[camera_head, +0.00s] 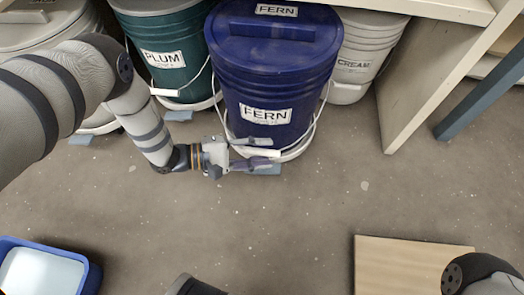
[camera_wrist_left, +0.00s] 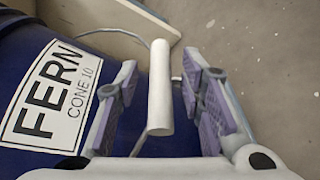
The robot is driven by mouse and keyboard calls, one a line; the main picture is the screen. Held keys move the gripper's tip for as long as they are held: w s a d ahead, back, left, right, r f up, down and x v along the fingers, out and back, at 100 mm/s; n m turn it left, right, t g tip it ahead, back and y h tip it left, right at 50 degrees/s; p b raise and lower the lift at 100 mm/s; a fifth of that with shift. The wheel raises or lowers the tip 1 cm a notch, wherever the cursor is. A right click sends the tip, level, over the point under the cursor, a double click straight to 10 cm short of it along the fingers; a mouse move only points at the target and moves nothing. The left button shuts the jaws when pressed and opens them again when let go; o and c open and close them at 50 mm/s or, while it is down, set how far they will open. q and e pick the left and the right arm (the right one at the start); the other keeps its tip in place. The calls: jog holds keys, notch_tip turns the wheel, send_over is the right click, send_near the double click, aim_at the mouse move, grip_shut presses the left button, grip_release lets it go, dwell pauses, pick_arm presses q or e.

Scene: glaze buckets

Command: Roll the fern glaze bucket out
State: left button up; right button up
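The fern glaze bucket (camera_head: 271,80) is dark blue, lidded and upright, with a white FERN label on its front and another on its lid. It stands on a white wheeled base (camera_head: 298,152) under the shelf. Its wire bail hangs down in front, with a white handle grip (camera_wrist_left: 160,88) at its lowest part. My left gripper (camera_head: 263,152) is low at the bucket's front. In the left wrist view, its purple-padded fingers are open on either side of the handle grip, with gaps visible. My right gripper is not in view; part of an arm link shows at bottom right.
A green PLUM bucket (camera_head: 163,50) stands close on the left, and a CREAM bucket (camera_head: 368,48) behind on the right. A shelf panel (camera_head: 432,85) bounds the right side. A blue tub (camera_head: 88,272) and wooden board (camera_head: 400,262) lie nearer. The middle floor is clear.

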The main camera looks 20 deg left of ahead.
pick_arm(q)
jog(key=shift+w+d, duration=0.1)
jog(key=shift+d, duration=0.1)
grip_shut()
